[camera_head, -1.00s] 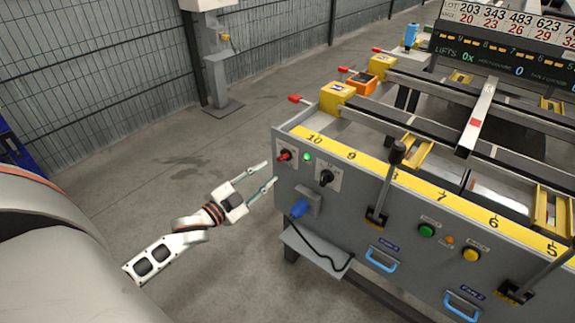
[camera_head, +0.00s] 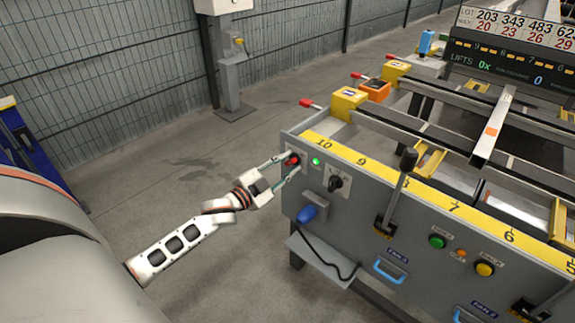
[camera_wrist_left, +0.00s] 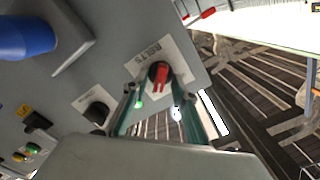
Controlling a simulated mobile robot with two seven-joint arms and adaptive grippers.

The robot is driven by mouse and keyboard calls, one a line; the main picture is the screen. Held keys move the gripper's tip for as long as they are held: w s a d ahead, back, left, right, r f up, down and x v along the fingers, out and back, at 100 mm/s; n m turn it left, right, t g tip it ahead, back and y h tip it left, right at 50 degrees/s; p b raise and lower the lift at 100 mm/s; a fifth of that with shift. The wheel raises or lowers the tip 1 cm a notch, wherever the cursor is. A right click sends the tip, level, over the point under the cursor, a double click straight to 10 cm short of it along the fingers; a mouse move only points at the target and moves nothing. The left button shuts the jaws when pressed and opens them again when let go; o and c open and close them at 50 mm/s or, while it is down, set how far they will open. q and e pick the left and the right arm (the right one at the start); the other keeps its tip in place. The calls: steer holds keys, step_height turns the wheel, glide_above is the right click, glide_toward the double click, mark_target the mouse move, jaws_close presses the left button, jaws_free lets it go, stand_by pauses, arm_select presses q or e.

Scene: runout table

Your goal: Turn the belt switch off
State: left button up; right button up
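The belt switch (camera_head: 293,159) is a red rotary knob on a dark round base, on a pale plate at the left end of the grey control panel. It also shows in the left wrist view (camera_wrist_left: 161,75), where its plate appears to read BELTS. A green lamp (camera_head: 316,161) beside it is lit. My left gripper (camera_head: 287,164) is at the switch with its two fingers apart, one on each side of the red knob. I cannot tell whether the fingers touch it. My right gripper is not in view.
A black rotary knob (camera_head: 336,183) and a blue connector (camera_head: 308,214) sit close by on the panel (camera_head: 350,238). A black-handled lever (camera_head: 402,180) rises farther right, near green (camera_head: 437,241) and yellow (camera_head: 485,268) buttons.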

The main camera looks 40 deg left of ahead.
arm_select(q)
jaws_close()
